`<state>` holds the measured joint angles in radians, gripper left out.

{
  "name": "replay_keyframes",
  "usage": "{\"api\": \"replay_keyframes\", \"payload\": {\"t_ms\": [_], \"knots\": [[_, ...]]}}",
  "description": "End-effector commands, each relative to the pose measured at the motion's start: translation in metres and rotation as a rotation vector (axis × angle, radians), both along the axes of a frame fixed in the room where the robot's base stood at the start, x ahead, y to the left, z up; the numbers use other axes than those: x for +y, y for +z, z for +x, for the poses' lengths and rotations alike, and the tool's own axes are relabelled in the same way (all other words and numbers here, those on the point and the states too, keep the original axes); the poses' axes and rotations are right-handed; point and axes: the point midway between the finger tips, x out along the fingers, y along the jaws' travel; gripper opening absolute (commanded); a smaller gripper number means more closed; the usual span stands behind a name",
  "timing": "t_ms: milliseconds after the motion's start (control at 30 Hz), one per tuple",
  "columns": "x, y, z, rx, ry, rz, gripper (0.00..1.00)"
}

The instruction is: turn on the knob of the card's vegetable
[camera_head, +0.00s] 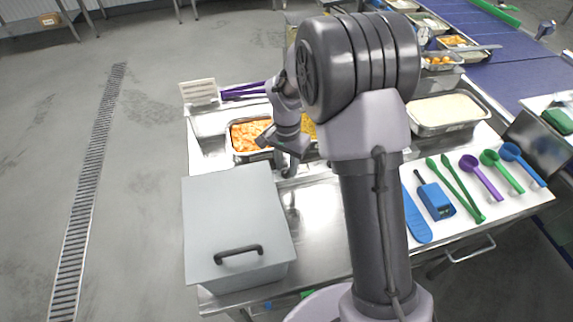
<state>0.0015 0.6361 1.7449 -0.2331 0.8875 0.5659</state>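A small white card (199,92) with dark lines stands tilted at the back left of the steel table; its print is too small to read. A metal pan of orange chunks (249,134) sits in front of it. A pan of yellow food (309,129) is beside that one, mostly hidden behind my arm. My gripper (290,168) points down at the front edge of these pans, close to the table. Its fingers are small and dark, and I cannot tell whether they are open or hold anything. I cannot make out any knob; my arm hides the middle of the table.
A grey lidded box (228,212) with a black handle fills the front left. A pan of white rice (446,108) is at the right. Green, purple and blue scoops (482,177) and a blue device (435,201) lie at the front right. Purple-handled utensils (243,90) lie behind the orange pan.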

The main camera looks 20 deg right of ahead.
Motion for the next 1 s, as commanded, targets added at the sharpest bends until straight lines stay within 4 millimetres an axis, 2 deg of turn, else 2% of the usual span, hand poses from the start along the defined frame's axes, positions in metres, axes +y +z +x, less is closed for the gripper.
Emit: {"api": "replay_keyframes", "payload": {"t_ms": [167,300,500,700,1000], "knots": [[0.0,0.05,0.001,-0.006,0.0,0.0,0.3],[0.0,0.1,0.001,-0.006,0.0,0.0,0.3],[0.0,0.152,0.001,-0.004,-0.001,0.0,0.3],[0.0,0.171,0.001,-0.003,0.001,0.0,0.3],[0.0,0.171,0.0,-0.001,0.0,0.0,0.3]]}}
